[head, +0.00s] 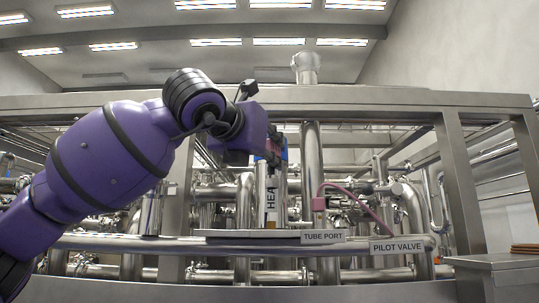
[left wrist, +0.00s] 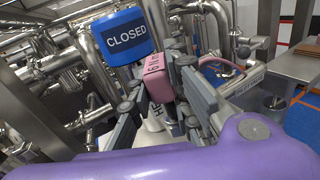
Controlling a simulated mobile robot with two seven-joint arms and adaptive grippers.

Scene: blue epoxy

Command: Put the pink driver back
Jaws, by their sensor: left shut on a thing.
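The pink driver (left wrist: 158,80) is a pink block with dark lettering, seen between the fingers of my left gripper (left wrist: 160,88) in the left wrist view. The gripper is shut on it. In the head view my left gripper (head: 273,148) is at the top of an upright cylinder labelled "HEA" (head: 270,205), and only a little pink shows there. A blue part, also at the cylinder's top, is mostly hidden by the gripper. In the left wrist view a blue piece marked "CLOSED" (left wrist: 124,38) is just left of the driver. My right gripper is in neither view.
A shelf carries the "TUBE PORT" label (head: 322,237). A pink hose (head: 360,201) runs right of the cylinder, towards the "PILOT VALVE" label (head: 397,247). Steel pipes crowd behind. A steel table (head: 495,262) is at the right.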

